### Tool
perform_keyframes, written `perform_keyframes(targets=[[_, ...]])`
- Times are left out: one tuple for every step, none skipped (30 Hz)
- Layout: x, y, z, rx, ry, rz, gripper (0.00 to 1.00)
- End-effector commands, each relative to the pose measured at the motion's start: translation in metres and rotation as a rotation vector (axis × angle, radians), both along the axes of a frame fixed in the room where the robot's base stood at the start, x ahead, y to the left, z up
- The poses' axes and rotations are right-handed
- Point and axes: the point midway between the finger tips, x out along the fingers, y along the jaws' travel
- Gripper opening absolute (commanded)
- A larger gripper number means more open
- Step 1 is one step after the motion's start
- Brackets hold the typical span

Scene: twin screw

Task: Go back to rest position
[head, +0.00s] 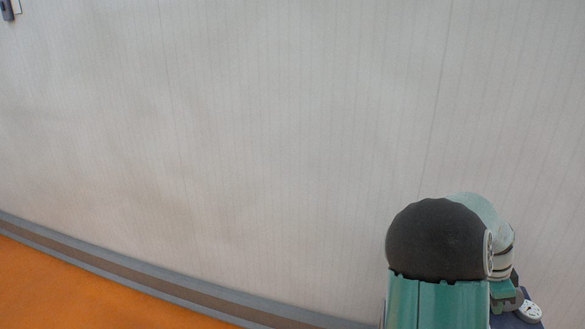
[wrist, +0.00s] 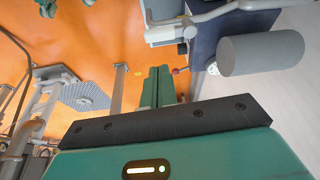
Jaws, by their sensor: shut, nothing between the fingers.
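My gripper (wrist: 159,72) shows in the wrist view as two teal fingers side by side, shut with nothing between them. Its dark mounting bar and teal housing with a small lit indicator fill the lower part of that view. The fingers point over the orange floor (wrist: 210,85). In the head view, a black and teal part of my arm stands at the lower right; my gripper is not in that view.
A pale ribbed wall (head: 250,120) fills most of the head view, with a grey skirting strip (head: 150,283) at its foot. In the wrist view, a grey cylinder (wrist: 260,53) is at upper right and a perforated grey plate (wrist: 85,95) on a stand is at left.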

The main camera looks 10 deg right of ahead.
Motion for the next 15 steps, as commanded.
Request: perform_keyframes(targets=[[0.002,0.004,0.001,0.006,-0.006,0.011,0.0],[0.003,0.007,0.002,0.013,-0.01,0.023,0.0],[0.006,0.014,0.004,0.026,-0.018,0.048,0.0],[0.009,0.022,0.006,0.037,-0.026,0.075,0.0],[0.012,0.03,0.008,0.052,-0.036,0.105,0.0],[0.017,0.044,0.012,0.073,-0.05,0.155,0.0],[0.02,0.056,0.016,0.089,-0.061,0.198,0.0],[0.024,0.069,0.02,0.105,-0.074,0.247,0.0],[0.029,0.087,0.026,0.127,-0.091,0.314,0.0],[0.032,0.101,0.031,0.14,-0.103,0.367,0.0],[0.035,0.114,0.036,0.153,-0.114,0.421,0.0],[0.038,0.133,0.042,0.168,-0.128,0.493,0.0],[0.04,0.147,0.047,0.177,-0.138,0.547,0.0],[0.041,0.161,0.053,0.184,-0.149,0.603,0.0],[0.042,0.179,0.06,0.191,-0.161,0.676,0.0]])
